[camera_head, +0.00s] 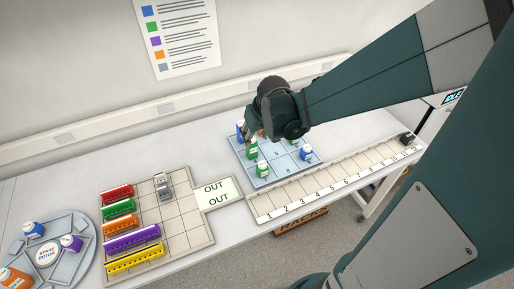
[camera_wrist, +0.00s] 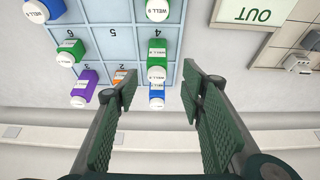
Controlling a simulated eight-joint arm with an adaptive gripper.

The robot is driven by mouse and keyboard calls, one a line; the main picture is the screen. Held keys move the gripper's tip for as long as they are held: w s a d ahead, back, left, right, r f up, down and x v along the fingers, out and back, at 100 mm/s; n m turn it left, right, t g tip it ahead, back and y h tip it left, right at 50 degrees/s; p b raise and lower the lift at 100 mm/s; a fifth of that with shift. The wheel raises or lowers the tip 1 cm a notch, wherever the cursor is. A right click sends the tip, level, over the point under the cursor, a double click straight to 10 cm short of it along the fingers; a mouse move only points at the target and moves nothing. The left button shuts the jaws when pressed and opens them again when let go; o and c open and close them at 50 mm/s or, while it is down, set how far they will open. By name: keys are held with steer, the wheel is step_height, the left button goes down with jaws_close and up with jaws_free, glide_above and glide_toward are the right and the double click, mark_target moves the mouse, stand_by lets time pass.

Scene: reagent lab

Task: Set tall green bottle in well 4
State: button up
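A tall green bottle (camera_head: 251,149) with a white cap stands upright at the left edge of the blue numbered tray (camera_head: 277,156), between a blue bottle behind and another green bottle (camera_head: 262,170) in front. My gripper (camera_head: 249,138) is above the tray's left side. In the wrist view its fingers (camera_wrist: 160,82) are spread apart, with the tall green bottle and blue bottle (camera_wrist: 157,90) seen through the gap. I see no finger touching the bottle.
Purple (camera_wrist: 84,85), orange (camera_wrist: 124,77), green (camera_wrist: 70,54) and blue (camera_head: 306,152) bottles occupy other wells. Wells 5 and 8 look empty. An OUT pad (camera_head: 217,193), a rack with coloured strips (camera_head: 178,214) and a long numbered rail (camera_head: 337,183) flank the tray.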

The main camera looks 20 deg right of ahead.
steer(key=s+a+r+t, duration=0.1)
steer(key=s+a+r, duration=0.3)
steer(key=s+r, duration=0.3)
steer(key=s+a+r+t, duration=0.1)
steer(key=s+a+r, duration=0.3)
steer(key=s+r, duration=0.3)
steer(key=shift+s+t, duration=0.3)
steer(key=shift+s, duration=2.05)
